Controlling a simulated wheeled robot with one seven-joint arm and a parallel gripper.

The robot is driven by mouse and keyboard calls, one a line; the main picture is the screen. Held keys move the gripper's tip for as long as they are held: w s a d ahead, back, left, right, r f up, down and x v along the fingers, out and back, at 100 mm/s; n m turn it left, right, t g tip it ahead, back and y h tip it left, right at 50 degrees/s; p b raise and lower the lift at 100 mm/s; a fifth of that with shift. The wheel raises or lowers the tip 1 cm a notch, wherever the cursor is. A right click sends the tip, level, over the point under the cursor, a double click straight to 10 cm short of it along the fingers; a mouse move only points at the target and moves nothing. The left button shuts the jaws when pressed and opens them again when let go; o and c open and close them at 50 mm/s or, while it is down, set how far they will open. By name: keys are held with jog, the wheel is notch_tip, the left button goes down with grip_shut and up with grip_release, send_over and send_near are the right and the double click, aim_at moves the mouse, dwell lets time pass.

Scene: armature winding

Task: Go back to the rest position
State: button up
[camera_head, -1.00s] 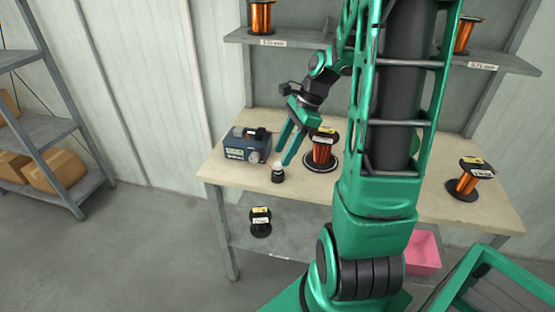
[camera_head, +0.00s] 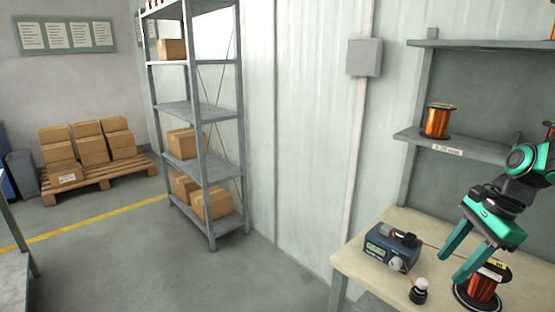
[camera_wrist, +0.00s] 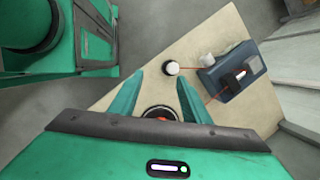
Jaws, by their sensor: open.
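My gripper (camera_head: 457,252) is at the right of the head view, its green fingers spread apart and pointing down over the workbench. It is empty. In the wrist view my gripper (camera_wrist: 157,88) shows two separate fingers. A copper wire spool (camera_head: 482,286) stands on the bench just beyond the fingers; in the wrist view it is mostly hidden behind my gripper's body. A small black piece with a white top (camera_head: 420,290) stands on the bench left of the fingers. A blue winding device (camera_head: 392,249) stands further left, with a reddish wire running from it.
The bench top (camera_head: 365,262) has its left edge in view. A shelf (camera_head: 455,146) above it carries another copper spool (camera_head: 437,121). A grey rack (camera_head: 200,165) with boxes stands at the wall, and a pallet of boxes (camera_head: 90,155) stands far left. The floor between is clear.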

jog(key=s+a+n+g+h, duration=0.1)
jog(key=s+a+n+h, duration=0.2)
jog(key=s+n, duration=0.9)
jog(key=s, duration=0.4)
jog(key=shift+f+n, duration=0.15)
jog(key=shift+n, duration=0.25)
jog(key=shift+a, duration=0.1)
jog(key=shift+w+f, duration=0.25)
jog(key=shift+w, duration=0.3)
jog(key=c, duration=0.3)
